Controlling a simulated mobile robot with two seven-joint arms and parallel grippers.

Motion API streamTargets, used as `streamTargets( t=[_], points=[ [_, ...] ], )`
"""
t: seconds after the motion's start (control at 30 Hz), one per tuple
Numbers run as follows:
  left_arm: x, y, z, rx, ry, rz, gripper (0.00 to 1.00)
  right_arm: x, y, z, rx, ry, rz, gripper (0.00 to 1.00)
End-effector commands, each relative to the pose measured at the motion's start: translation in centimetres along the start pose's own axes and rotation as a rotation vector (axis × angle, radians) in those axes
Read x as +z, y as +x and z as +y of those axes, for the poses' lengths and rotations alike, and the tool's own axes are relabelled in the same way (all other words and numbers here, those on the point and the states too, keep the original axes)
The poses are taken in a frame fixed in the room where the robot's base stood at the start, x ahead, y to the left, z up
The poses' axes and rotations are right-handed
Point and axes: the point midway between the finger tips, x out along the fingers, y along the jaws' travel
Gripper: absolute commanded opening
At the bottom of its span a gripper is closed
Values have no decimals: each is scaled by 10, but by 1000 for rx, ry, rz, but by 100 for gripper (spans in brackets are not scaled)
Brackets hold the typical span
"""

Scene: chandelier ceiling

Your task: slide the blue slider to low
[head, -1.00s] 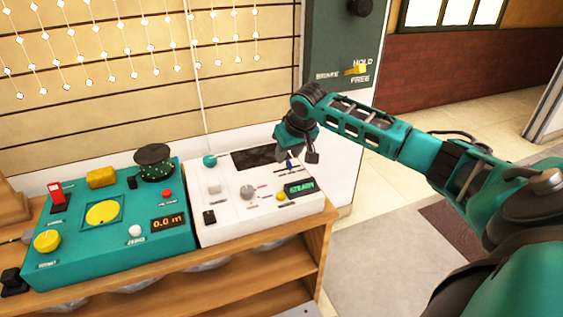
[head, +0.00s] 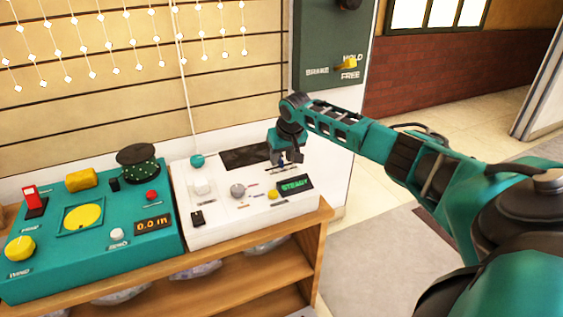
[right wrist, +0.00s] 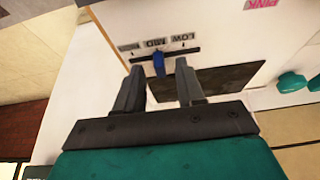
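The blue slider (right wrist: 158,63) stands up from a dark slot in the white panel (right wrist: 110,18). In the right wrist view it is at the label that reads MID, with LOW to the right of it in that picture. My right gripper (right wrist: 158,80) is open, one finger on each side of the slider, with a gap showing on both sides. In the head view my right gripper (head: 286,160) is low over the back right of the white panel (head: 215,225) and mostly hides the slider. My left gripper is not in view.
The white panel also has a teal knob (head: 197,160), a grey knob (head: 237,190), a yellow button (head: 272,194) and a green STEADY display (head: 295,185). A teal console (head: 60,270) stands to its left. Both rest on a wooden shelf (head: 250,255). A green wall board (head: 325,50) rises behind.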

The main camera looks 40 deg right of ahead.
Motion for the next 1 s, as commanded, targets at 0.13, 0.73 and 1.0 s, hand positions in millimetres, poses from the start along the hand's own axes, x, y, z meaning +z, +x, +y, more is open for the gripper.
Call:
streamTargets(
  t=[0.13, 0.73, 1.0],
  points=[
    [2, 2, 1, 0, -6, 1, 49, 0, 8, 0, 0, 0, 1, 38],
    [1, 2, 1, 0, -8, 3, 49, 0, 8, 0, 0, -1, 1, 8],
    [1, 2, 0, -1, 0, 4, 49, 0, 8, 0, 0, -1, 1, 0]
  ],
)
